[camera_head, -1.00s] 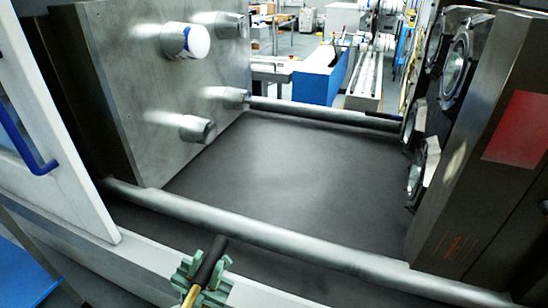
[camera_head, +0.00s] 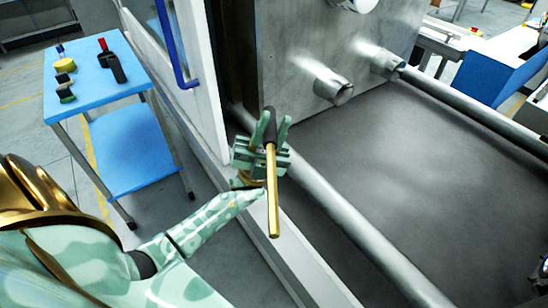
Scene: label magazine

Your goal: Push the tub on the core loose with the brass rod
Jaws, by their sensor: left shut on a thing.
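My left gripper (camera_head: 268,140) is shut on the brass rod (camera_head: 273,205) by its black grip. The rod hangs steeply down, its brass end pointing toward the bottom of the picture. Gripper and rod show in front of the machine's near side, apart from the tub. The white tub (camera_head: 357,4) is cut off by the top edge, so most of it is hidden. It sits on a core of the grey upright plate (camera_head: 290,45). Two bare cores, a nearer one (camera_head: 334,87) and a farther one (camera_head: 383,62), stick out below it. My right gripper is not in view.
A steel tie bar (camera_head: 345,225) runs along the machine's near side, another (camera_head: 470,105) along the far side. A white guard door with a blue handle (camera_head: 170,50) stands left of the plate. A blue trolley (camera_head: 105,85) with small items stands at the left.

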